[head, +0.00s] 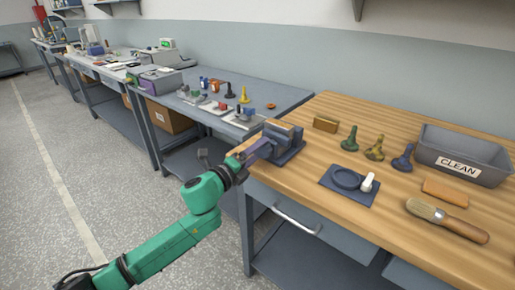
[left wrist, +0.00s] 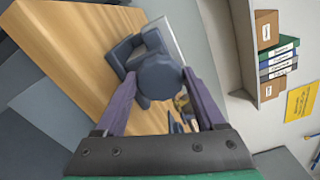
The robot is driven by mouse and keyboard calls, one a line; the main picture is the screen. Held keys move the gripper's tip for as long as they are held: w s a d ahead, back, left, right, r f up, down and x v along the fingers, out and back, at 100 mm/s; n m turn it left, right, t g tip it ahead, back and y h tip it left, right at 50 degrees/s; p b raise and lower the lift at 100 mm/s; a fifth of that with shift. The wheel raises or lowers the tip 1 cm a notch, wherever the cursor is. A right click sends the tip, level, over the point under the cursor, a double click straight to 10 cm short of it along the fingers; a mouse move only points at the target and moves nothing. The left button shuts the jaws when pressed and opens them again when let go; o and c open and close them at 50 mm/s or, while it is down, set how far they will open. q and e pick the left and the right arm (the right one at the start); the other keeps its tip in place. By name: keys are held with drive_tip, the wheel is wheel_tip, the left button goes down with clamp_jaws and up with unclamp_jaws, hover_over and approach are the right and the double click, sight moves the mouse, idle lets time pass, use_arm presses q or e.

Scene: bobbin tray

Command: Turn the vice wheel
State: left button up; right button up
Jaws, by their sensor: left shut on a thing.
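The blue-grey vice (head: 286,143) stands at the left corner of the wooden bench, with a wood-coloured block at its jaws. My left gripper (head: 262,149) reaches it from the left, at its front end. In the left wrist view the vice body (left wrist: 150,43) lies beyond a round, dark blue-grey wheel (left wrist: 161,78). The purple fingers of my left gripper (left wrist: 161,85) are on either side of the wheel and shut on it. In the head view the wheel is mostly hidden by the gripper. My right gripper is not in view.
The wooden bench (head: 300,172) holds a wooden block (head: 326,124), several coloured bobbin-like pieces, a blue mat (head: 334,190), a brush (head: 447,218) and a grey CLEAN tray (head: 434,157). A drawer handle (head: 296,219) juts out below the bench front. Open floor lies to the left.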

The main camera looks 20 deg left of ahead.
use_arm(q)
drive_tip(key=n+p, duration=0.2)
drive_tip(key=n, duration=0.3)
drive_tip(key=shift+n, duration=0.4)
drive_tip(key=shift+f+n+p, duration=0.15)
drive_tip(key=shift+n+p, duration=1)
drive_tip(key=shift+n, duration=0.65)
drive_tip(key=o, duration=1.3)
drive_tip(key=shift+o, duration=0.2)
drive_tip(key=b+v, duration=0.1)
drive_tip(key=v, duration=1.3)
drive_tip(key=shift+s+b, duration=0.3)
drive_tip(key=shift+a+f, duration=0.1)
